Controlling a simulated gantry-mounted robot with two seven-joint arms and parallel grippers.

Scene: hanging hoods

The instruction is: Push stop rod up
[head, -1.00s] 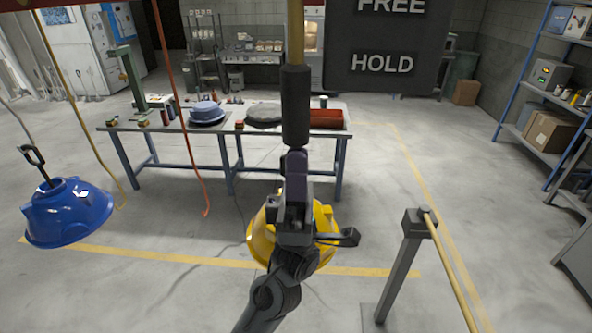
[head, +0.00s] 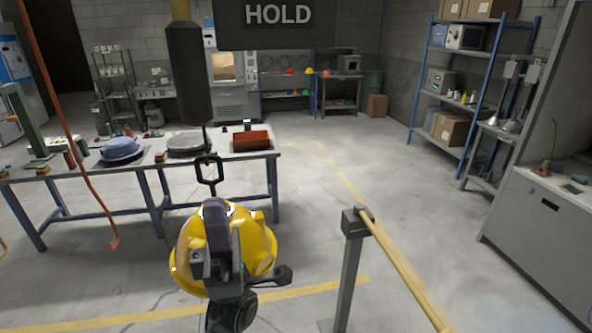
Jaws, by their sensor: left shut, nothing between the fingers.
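A dark loop handle (head: 208,172) shows above the hood, between the gripper and the grip. My right gripper is not in view.
A dark sign (head: 278,15) reading HOLD is at the top. A grey post (head: 349,265) with a yellow rail (head: 400,265) stands right of the gripper. An orange cord (head: 62,110) hangs at left. A blue-legged table (head: 105,207) stands behind.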

